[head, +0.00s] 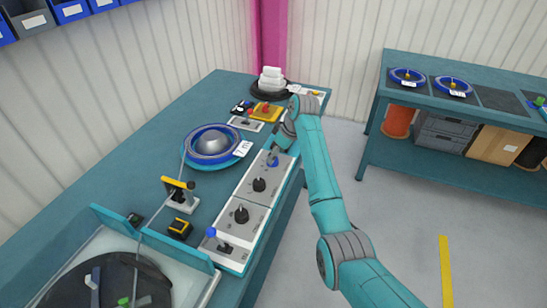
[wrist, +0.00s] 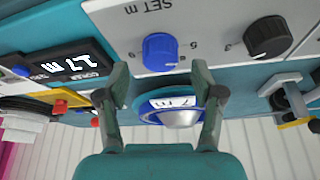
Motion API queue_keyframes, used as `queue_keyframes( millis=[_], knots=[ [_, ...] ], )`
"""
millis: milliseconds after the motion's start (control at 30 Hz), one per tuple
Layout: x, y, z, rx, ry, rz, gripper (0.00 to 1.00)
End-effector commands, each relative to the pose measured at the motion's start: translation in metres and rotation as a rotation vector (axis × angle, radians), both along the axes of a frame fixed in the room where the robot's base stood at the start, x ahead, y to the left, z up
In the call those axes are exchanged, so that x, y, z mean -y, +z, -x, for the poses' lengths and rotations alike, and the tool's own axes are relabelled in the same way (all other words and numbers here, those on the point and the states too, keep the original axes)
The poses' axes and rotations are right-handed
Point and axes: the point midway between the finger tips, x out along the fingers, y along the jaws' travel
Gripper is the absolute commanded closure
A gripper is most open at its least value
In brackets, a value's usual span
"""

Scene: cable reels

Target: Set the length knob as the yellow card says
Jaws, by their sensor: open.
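The length knob (wrist: 160,52) is blue and sits on a light grey panel marked "SET m" in the wrist view, with scale numbers around it. A pale pointer mark shows at its lower edge there. In the head view the blue knob (head: 272,161) is partly hidden beside my gripper (head: 277,152). In the wrist view my gripper (wrist: 160,82) is open and empty, its fingertips on either side of the knob's line and apart from it. I cannot make out a readable yellow card. A white tag (head: 242,149) reading about "7 m" is on the blue reel (head: 211,142).
A dark display (wrist: 82,65) seems to show "1.7 m". A yellow box with a red button (head: 265,111) stands behind. A second bench (head: 450,100) is at right.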

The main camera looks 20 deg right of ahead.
Motion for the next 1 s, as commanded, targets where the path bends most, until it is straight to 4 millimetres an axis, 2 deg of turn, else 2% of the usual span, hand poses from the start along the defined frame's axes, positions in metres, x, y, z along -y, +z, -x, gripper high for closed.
queue_keyframes(
  millis=[100,233,600,833,867,1000],
  knots=[
    [-0.005,-0.015,-0.004,-0.002,0.002,0.0,0.33],
    [-0.007,-0.024,-0.007,0.0,0.001,0.001,0.33],
    [-0.008,-0.028,-0.009,0.001,0.001,0.001,0.33],
    [-0.008,-0.028,-0.008,0.001,0.001,0.001,0.9],
    [-0.008,-0.028,-0.008,0.001,0.001,0.001,0.93],
    [-0.008,-0.028,-0.008,0.001,-0.002,0.001,0.93]
  ],
)
